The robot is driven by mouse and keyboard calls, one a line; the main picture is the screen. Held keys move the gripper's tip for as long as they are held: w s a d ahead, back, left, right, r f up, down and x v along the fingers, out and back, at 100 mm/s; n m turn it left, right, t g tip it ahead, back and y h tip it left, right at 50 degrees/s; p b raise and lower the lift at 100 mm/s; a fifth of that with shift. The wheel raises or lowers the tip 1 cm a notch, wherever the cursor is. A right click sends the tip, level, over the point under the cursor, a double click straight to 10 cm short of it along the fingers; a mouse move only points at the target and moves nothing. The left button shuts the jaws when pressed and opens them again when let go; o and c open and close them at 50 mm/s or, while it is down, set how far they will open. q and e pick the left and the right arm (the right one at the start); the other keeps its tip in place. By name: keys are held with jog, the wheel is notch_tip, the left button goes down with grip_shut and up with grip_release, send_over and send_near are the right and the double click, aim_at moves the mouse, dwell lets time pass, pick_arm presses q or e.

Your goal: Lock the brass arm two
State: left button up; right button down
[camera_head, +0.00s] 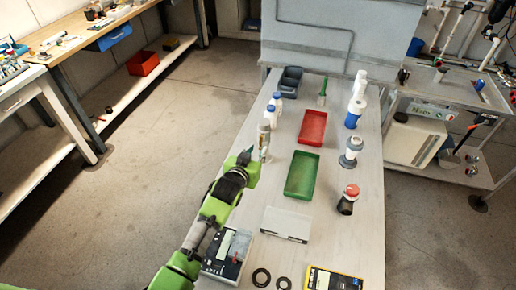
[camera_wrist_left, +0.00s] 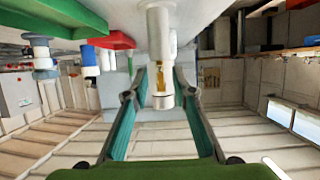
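A slim upright white-and-grey device (camera_head: 264,142) stands near the left edge of the long table. In the left wrist view the picture is upside down, and a white cylindrical body (camera_wrist_left: 160,25) with a lighter ring fills the upper middle. A small brass-coloured part (camera_wrist_left: 159,76) shows on it, between the fingers. My left gripper (camera_head: 247,157) is just left of the device in the head view. Its teal fingers (camera_wrist_left: 160,85) are apart on both sides of the white body, with no clear grip on it. My right gripper is not in view.
The table (camera_head: 336,222) also holds a green tray (camera_head: 302,174), a red tray (camera_head: 312,128), white bottles (camera_head: 272,113), a blue-grey bin (camera_head: 290,79), a grey fitting (camera_head: 350,152) and a red-capped fitting (camera_head: 348,199). A white box (camera_head: 286,224) lies nearer. Open floor is left.

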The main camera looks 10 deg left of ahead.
aim_at(260, 148)
pick_arm(q)
jog(key=shift+x, duration=0.85)
jog(key=shift+w+d+f, duration=0.1)
jog(key=shift+w+f, duration=0.05)
jog(key=shift+w, duration=0.1)
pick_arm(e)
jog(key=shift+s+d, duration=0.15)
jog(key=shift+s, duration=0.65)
pick_arm(q)
grip_shut()
jog(key=shift+f+b, duration=0.25)
jog(key=shift+b, duration=0.15)
jog(key=t+b, duration=0.1)
jog(key=b, duration=0.2)
jog(key=f+t+b, duration=0.1)
jog(key=b, duration=0.3)
jog(key=shift+w+d+t+h, duration=0.1)
jog(key=shift+w+t+h, duration=0.2)
jog(key=shift+r+t+b, duration=0.15)
jog(key=shift+t+b, duration=0.15)
jog(key=shift+b, duration=0.55)
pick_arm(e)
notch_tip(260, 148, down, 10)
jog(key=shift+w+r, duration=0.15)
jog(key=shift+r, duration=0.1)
pick_arm(q)
jog(key=shift+r, duration=0.1)
